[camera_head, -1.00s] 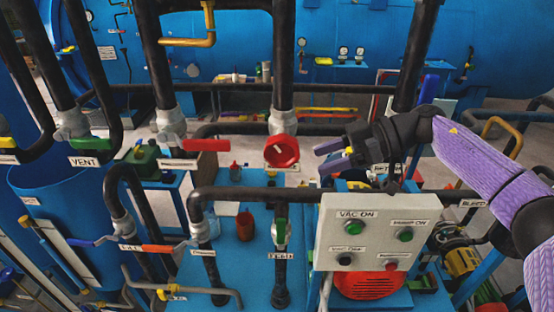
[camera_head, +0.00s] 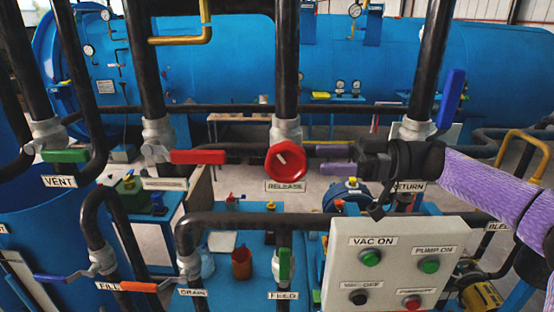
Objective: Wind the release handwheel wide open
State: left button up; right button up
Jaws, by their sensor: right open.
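The red release handwheel (camera_head: 286,161) sits on a dark vertical pipe in the middle of the view, above its RELEASE label (camera_head: 285,186). A pale line marks its face. My right gripper (camera_head: 321,159) comes in from the right, with two purple fingers, one above the other, parted and pointing left at the wheel. The fingertips are close to the wheel's right rim. I cannot tell if they touch it, and nothing shows between them. My left gripper is out of view.
A red lever (camera_head: 198,157) is left of the wheel, with a green VENT lever (camera_head: 65,156) farther left. A blue lever (camera_head: 451,98) stands above my right arm. A button panel (camera_head: 393,265) is below right. Dark pipes (camera_head: 285,60) cross the space.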

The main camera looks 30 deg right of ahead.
aim_at(286, 181)
jog(key=p+x, duration=0.2)
jog(key=x, duration=0.5)
jog(key=shift+r, duration=0.15)
jog(key=shift+w+a, duration=0.1)
jog(key=shift+a, duration=0.1)
grip_shut()
